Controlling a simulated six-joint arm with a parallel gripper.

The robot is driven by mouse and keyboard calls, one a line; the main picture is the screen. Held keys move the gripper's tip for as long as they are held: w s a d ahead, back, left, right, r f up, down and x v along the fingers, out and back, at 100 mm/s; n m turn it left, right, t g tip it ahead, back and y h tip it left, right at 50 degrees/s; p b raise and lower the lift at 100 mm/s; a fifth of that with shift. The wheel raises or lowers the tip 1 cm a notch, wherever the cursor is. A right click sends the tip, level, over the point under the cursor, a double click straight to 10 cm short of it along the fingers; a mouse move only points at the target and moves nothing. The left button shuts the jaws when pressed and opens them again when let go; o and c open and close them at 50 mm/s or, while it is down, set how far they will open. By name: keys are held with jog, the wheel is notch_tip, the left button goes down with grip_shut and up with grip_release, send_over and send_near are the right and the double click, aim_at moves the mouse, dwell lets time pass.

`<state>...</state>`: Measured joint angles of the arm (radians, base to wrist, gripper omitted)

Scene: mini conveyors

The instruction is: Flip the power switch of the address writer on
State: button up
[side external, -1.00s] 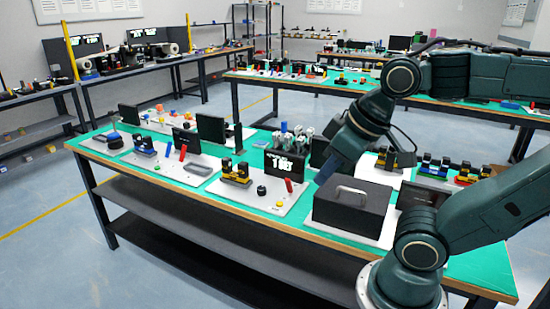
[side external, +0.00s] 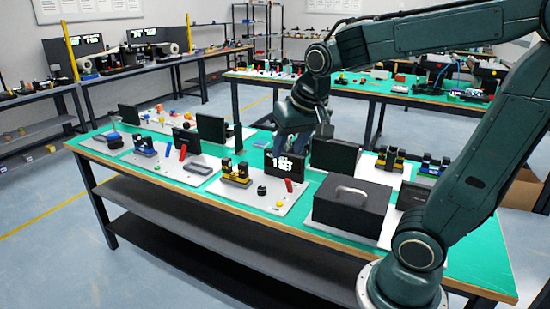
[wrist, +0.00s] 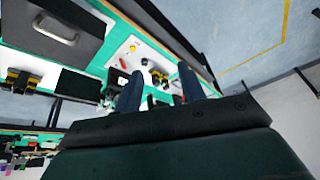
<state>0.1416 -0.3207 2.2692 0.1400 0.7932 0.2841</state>
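My gripper (side external: 290,150) hangs over the table behind a small dark screen with white lettering (side external: 284,164); the table and parts around its tips hide some of it. A red upright lever (side external: 289,185) stands on the white panel (side external: 262,205) in front of that screen, beside a black knob (side external: 262,190) and a black-and-yellow part (side external: 236,174). Another red lever (side external: 182,153) stands on the panel to the left. I cannot tell which unit is the address writer.
A black box with a grey handle (side external: 350,212) stands to the right. A dark upright panel (side external: 334,156) is just right of my gripper, and another (side external: 211,130) is to its left. The green table's front edge (side external: 250,226) has a bare strip.

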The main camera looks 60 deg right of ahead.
jog(key=w+d+f+m+g+h, duration=0.2)
jog(key=w+d+f+m, duration=0.4)
jog(key=w+d, duration=0.4)
jog(key=m+g, duration=0.2)
jog(key=m, duration=0.4)
send_near(289, 185)
jog(key=shift+w+a+r+h, duration=0.1)
jog(key=shift+w+r+h, duration=0.1)
jog(key=shift+r, duration=0.35)
jog(key=shift+w+r+h, duration=0.2)
jog(key=shift+r, duration=0.3)
jog(key=shift+f, duration=0.15)
jog(key=x, duration=1.3)
jog(key=shift+s+f, duration=0.1)
jog(key=shift+f, duration=0.1)
grip_shut()
